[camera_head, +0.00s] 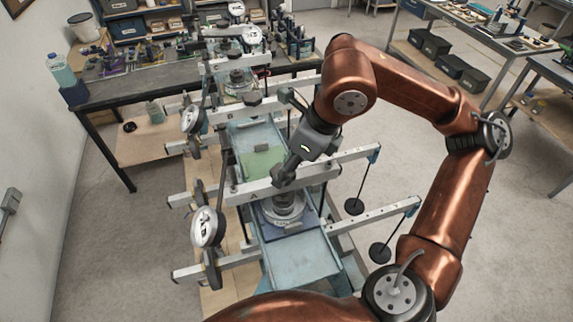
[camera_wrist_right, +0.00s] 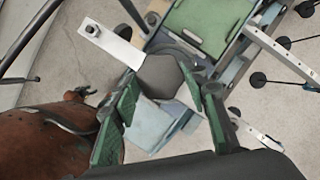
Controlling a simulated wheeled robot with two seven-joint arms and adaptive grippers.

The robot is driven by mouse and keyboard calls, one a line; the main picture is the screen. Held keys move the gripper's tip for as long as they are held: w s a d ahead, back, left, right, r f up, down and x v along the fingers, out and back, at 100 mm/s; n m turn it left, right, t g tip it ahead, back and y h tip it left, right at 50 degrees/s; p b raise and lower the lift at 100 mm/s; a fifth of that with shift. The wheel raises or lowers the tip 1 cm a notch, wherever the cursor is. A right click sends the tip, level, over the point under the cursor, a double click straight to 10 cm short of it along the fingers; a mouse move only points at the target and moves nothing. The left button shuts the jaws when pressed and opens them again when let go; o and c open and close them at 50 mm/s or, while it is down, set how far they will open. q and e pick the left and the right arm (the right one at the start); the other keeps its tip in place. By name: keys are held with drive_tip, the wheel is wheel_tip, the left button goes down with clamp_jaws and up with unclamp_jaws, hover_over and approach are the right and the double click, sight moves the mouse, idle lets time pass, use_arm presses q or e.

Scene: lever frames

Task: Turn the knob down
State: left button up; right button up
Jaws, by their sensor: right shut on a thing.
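In the head view my right gripper (camera_head: 284,176) reaches down from the right to a pale lever bar (camera_head: 340,158) over the blue lever frame (camera_head: 308,258). The gripper and wrist mostly hide the knob there. My left gripper is not in view.
Round dials (camera_head: 207,226) and weights on rods (camera_head: 381,252) hang on the bars to both sides. A green plate (camera_head: 262,159) lies on the frame behind. A cluttered workbench (camera_head: 150,85) stands at the back left. The grey floor at the left is clear.

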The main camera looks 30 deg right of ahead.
drive_tip(key=shift+m, duration=0.3)
idle(0.4)
drive_tip(key=o, duration=1.1)
drive_tip(key=shift+o, duration=0.2)
drive_tip(key=shift+r, duration=0.1)
drive_tip(key=v, duration=1.1)
drive_tip(key=shift+s+r, duration=0.15)
drive_tip(key=shift+r, duration=0.25)
